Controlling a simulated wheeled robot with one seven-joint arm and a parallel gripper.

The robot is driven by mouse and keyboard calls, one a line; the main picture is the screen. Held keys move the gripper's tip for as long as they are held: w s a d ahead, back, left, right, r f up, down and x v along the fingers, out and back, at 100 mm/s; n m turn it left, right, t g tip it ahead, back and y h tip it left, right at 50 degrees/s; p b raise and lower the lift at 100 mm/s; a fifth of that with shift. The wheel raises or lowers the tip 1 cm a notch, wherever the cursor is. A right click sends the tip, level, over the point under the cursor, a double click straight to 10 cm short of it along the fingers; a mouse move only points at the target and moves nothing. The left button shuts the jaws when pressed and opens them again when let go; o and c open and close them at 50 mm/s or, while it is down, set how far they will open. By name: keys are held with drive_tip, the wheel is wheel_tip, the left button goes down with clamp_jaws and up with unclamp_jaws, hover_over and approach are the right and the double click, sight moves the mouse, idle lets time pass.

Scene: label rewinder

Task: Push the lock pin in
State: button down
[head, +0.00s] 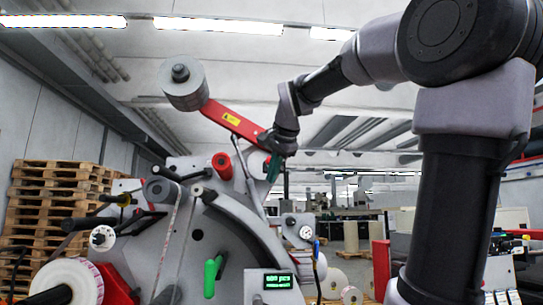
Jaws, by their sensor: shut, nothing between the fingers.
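The label rewinder's grey body (232,232) fills the lower left of the head view. A red arm (232,122) with a grey roller (183,82) at its upper end slants down to the right, towards my wrist. A short red cylinder (222,165) stands out below it. I cannot tell which part is the lock pin; it may be hidden behind my wrist. My gripper (272,172) points down beside the red arm's lower end, shut and empty. It is small and dark here, and whether it touches the machine cannot be seen.
A green handle (211,277) and a lit green display (278,281) are low on the machine. Several rollers and levers jut out at the left, with a white label roll (72,284) below. Wooden pallets (50,200) are stacked behind. Open floor shows in the middle distance.

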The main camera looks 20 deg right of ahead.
drive_tip(key=w+d+r+m+t+h, duration=0.1)
drive_tip(key=w+r+m, duration=0.3)
drive_tip(key=r, duration=0.4)
drive_tip(key=w+d+r+m+t+h, duration=0.1)
drive_tip(key=w+d+r+m, duration=0.2)
drive_tip(key=r, duration=0.5)
drive_tip(key=shift+w+d+m+h, duration=0.4)
drive_tip(key=shift+w+m, duration=0.2)
drive_tip(key=shift+w, duration=0.15)
drive_tip(key=w+r+x, duration=0.1)
drive_tip(key=x, duration=1.2)
drive_tip(key=shift+d+r, duration=0.15)
drive_tip(key=shift+r, duration=0.05)
drive_tip(key=shift+w, duration=0.1)
drive_tip(key=shift+w+d, duration=0.25)
drive_tip(key=shift+w, duration=0.6)
drive_tip(key=shift+w+d, duration=0.25)
drive_tip(key=shift+w, duration=0.55)
